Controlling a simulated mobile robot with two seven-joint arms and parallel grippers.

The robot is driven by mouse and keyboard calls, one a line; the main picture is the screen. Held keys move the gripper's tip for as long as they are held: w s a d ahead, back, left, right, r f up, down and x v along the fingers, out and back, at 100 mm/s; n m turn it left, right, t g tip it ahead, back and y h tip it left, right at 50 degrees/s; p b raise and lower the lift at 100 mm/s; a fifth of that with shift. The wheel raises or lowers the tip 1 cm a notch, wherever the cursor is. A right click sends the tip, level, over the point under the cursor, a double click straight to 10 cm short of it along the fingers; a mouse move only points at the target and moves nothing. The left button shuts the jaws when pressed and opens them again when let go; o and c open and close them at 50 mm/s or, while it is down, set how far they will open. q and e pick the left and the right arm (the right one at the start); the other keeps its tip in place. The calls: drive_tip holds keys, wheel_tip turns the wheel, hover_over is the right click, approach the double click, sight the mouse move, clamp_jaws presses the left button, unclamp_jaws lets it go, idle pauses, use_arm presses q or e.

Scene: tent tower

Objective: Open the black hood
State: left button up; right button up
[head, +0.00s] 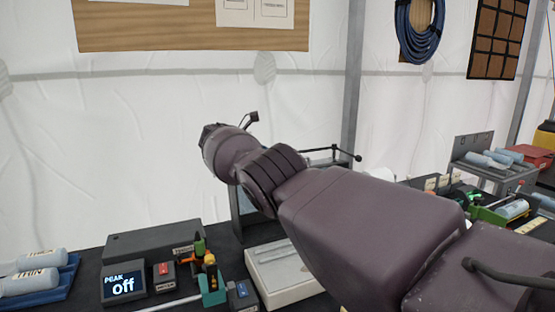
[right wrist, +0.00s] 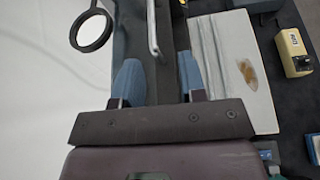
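My right gripper (right wrist: 159,75) shows in the right wrist view with two blue fingers spread apart, open. A pale metal bar, which looks like a handle (right wrist: 153,28), lies just ahead of the gap between the fingers; I cannot tell if they touch. A dark upright panel, probably the black hood (head: 244,219), is partly hidden behind my right arm in the head view. A dark surface, probably the same hood, also shows around the bar in the right wrist view (right wrist: 172,50). I cannot tell how far the hood is open. My left gripper is not in view.
A white tray (head: 268,272) stands beside the dark panel. A display reading "PEAK off" (head: 123,286), a long dark box (head: 152,240) and blue-grey bottles (head: 32,280) stand at left. A black ring (right wrist: 92,30) is near the left finger. Racks (head: 484,160) stand at right.

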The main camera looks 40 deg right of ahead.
drive_tip(key=shift+b+v, duration=0.3)
drive_tip(key=shift+v, duration=1.15)
